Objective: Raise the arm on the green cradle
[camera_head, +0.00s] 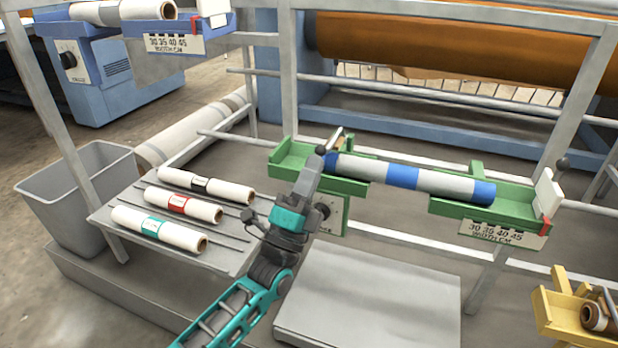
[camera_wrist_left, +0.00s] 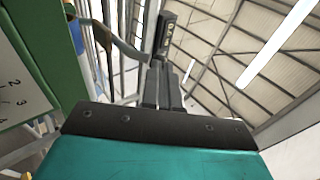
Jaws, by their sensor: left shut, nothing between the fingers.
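The green cradle (camera_head: 355,190) spans the rack rails and carries a white roll with blue bands (camera_head: 410,178). A short metal arm (camera_head: 336,138) shows at the roll's left end, partly hidden behind my gripper. A metal lever (camera_wrist_left: 112,38), likely the same arm, crosses the upper left of the left wrist view. My left gripper (camera_head: 316,160) points up in front of the cradle's left end, close to that arm. Its fingers (camera_wrist_left: 162,85) are together with nothing between them. Whether it touches the arm cannot be told. My right gripper is not in view.
A dial plate (camera_head: 335,220) hangs on the cradle beside my gripper. A white end block (camera_head: 548,193) stands at its right end. Several rolls lie on a rack shelf (camera_head: 115,213) at left. A yellow cradle (camera_head: 560,318) is at lower right, a blue one (camera_head: 180,28) at upper left.

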